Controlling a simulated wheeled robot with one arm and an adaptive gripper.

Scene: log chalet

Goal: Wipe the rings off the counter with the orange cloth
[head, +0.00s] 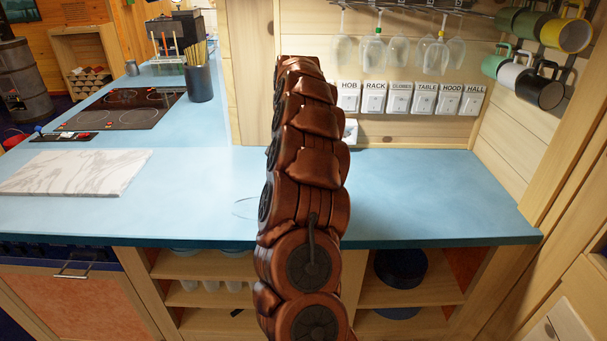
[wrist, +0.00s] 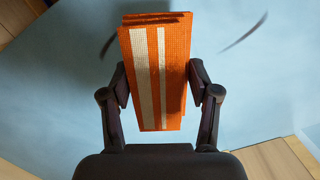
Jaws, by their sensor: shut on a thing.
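My gripper (wrist: 158,84) is shut on the orange cloth (wrist: 174,110), which is folded in layers and has pale stripes. In the wrist view the cloth is between the two fingers, over the blue counter (wrist: 60,85); I cannot tell whether it touches the surface. Dark curved ring marks show on both sides of the cloth, a left arc (wrist: 109,45) and a right arc (wrist: 245,32). In the head view my copper-coloured arm hides the gripper and cloth. Part of a faint ring (head: 241,208) shows on the counter (head: 420,205) just left of the arm.
A white marble board (head: 75,173) lies on the counter at left, with a hob (head: 122,110) and a dark utensil pot (head: 199,83) behind. Labelled switches (head: 412,98) line the back wall below hanging glasses (head: 398,52). The counter right of my arm is clear.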

